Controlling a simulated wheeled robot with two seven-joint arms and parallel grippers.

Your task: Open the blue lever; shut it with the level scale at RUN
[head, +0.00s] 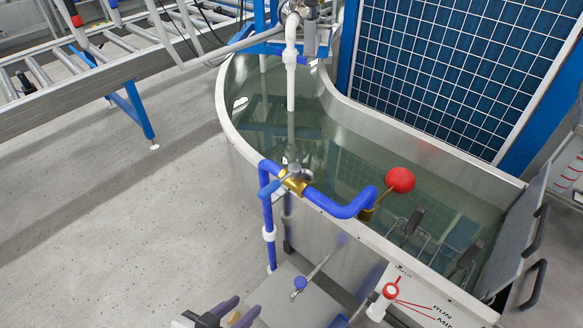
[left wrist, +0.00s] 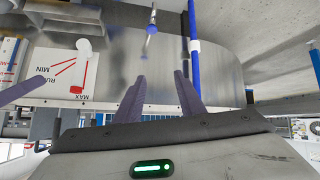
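A brass valve (head: 293,184) sits in the blue pipe at the tank's near rim, with a dark blue lever (head: 268,189) slanting beside it. Lower down, a small blue knob (head: 300,283) ends a thin metal rod; it also shows in the left wrist view (left wrist: 151,30). The white level scale (head: 440,302) has red lines and the words RUN and MIN; the left wrist view also shows MAX on the scale (left wrist: 62,52). My left gripper (head: 232,312) is open and empty, below and left of the knob; its purple fingers stand apart in its wrist view (left wrist: 160,94).
The steel tank (head: 232,125) holds greenish water, with a red float ball (head: 400,179) over it. A white spout (head: 291,75) hangs above the water. A blue standpipe (head: 269,235) rises near my left gripper. Open floor (head: 110,225) lies at left.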

